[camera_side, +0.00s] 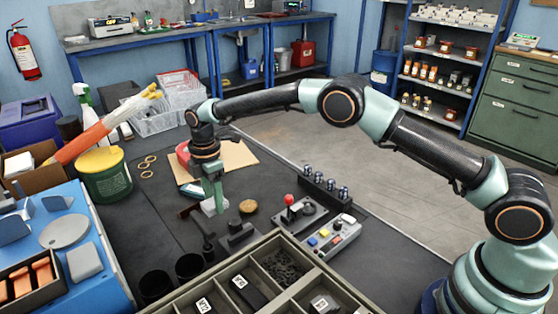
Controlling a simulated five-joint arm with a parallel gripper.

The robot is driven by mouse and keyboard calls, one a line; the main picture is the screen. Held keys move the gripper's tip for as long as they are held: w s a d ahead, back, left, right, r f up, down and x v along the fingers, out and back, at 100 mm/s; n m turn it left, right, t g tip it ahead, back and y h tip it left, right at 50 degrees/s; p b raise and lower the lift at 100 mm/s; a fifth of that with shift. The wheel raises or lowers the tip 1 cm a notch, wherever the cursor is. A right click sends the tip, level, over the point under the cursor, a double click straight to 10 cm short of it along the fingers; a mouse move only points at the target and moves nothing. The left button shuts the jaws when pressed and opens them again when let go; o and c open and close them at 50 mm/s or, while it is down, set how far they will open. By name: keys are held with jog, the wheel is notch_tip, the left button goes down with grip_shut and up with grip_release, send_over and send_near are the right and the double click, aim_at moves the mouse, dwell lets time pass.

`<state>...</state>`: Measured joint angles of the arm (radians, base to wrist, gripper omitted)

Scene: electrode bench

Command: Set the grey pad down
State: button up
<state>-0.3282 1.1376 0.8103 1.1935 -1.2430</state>
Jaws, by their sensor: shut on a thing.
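My gripper (214,196) points down over the dark bench mat, left of the middle of the side view. It is shut on a small pale grey pad (208,208), which shows just under and beside the fingertips. The fingers hide part of the pad. The pad is at or close above the mat; I cannot tell whether it touches.
A round tan disc (248,207) and a black block (236,236) are close by on the right. A hammer-like tool (204,236) and black cups (189,268) lie nearer. A compartment tray (345,292), joystick box (290,209) and blue tray (105,290) flank the mat.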

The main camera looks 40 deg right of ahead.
jog(key=shift+f, duration=2)
jog(key=shift+f, duration=0.1)
jog(key=o, duration=1.2)
